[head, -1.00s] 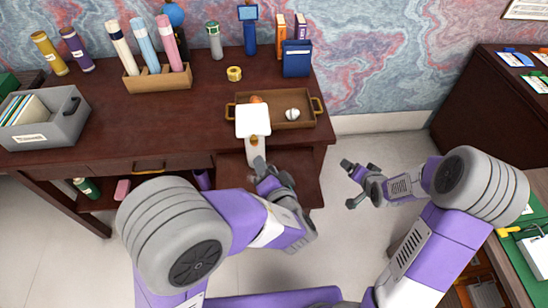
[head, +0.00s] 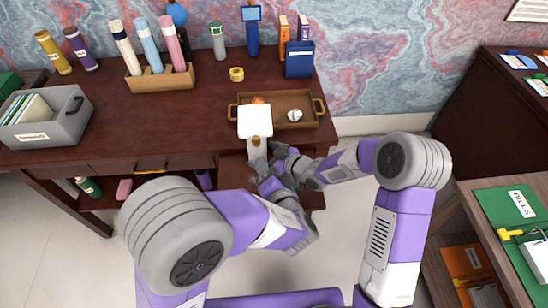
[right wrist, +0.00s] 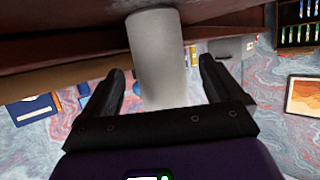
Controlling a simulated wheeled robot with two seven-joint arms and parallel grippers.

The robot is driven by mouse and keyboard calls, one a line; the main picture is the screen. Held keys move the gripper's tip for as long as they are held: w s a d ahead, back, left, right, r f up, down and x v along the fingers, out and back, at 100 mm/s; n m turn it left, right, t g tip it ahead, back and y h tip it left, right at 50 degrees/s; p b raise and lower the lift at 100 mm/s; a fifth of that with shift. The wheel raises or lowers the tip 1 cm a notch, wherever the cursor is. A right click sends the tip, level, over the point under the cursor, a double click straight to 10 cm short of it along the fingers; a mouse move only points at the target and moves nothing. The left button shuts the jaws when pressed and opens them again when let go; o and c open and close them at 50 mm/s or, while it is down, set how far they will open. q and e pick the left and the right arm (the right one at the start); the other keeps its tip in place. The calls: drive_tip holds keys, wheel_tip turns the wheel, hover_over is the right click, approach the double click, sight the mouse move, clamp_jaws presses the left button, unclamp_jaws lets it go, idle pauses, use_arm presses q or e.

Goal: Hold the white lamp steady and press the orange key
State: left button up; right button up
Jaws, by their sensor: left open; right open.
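The white lamp (head: 254,121) stands at the front edge of the desk, its square white head in front of the tray. A small orange-brown spot (head: 256,142) shows on its lower part; I cannot tell whether it is the orange key. My left gripper (head: 262,166) is open, just below the lamp's lower part. My right gripper (head: 276,152) is open, close to the lamp's right side and partly overlapping the left one. In the right wrist view a pale grey cylinder, apparently the lamp (right wrist: 157,60), stands between the parted fingers of the right gripper (right wrist: 160,85). Contact cannot be made out.
A wooden tray (head: 296,124) behind the lamp holds a white round thing (head: 295,115) and an orange thing (head: 258,100), partly hidden. A yellow ring (head: 236,74), a blue box (head: 299,59) and a wooden holder (head: 161,81) stand farther back. The desk's left middle is clear.

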drive_tip(key=shift+x, duration=1.65)
drive_tip(key=c, duration=1.4)
use_arm(q)
clamp_jaws()
use_arm(e)
drive_tip(key=shift+d, duration=0.1)
